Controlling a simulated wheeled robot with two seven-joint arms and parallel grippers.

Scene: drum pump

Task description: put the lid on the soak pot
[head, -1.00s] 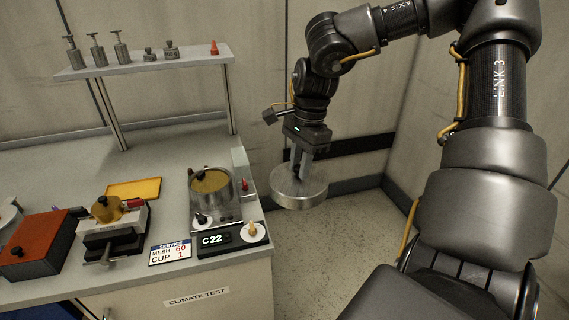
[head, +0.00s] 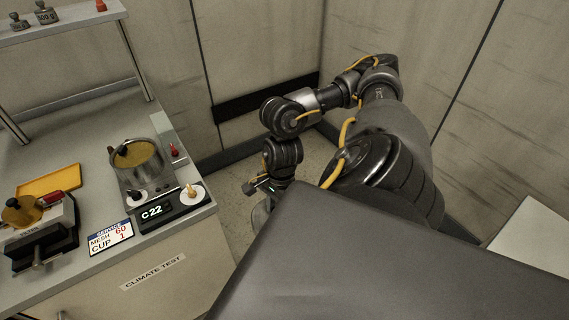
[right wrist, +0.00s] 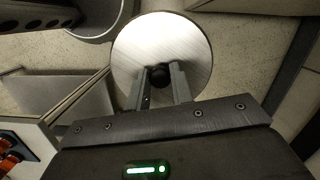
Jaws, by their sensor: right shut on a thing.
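The soak pot (head: 153,152) is an open metal pot with tan contents and a dark knobbed thing inside, standing on the unit with the C 22 display (head: 160,209) at the bench's right end. My right gripper (right wrist: 160,80) is shut on the black knob (right wrist: 160,74) of the round metal lid (right wrist: 160,40). In the head view only a sliver of the lid (head: 259,214) shows; my arm hides the rest and the fingers. The lid hangs over the floor, right of the bench and apart from the pot. My left gripper is not in view.
A red-tipped peg (head: 174,150) stands beside the pot. A service card (head: 110,236), a yellow tray (head: 48,181) and a clamp device (head: 45,235) lie left on the bench. A shelf (head: 65,25) with weights rises behind. A pale surface (head: 535,240) is at right.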

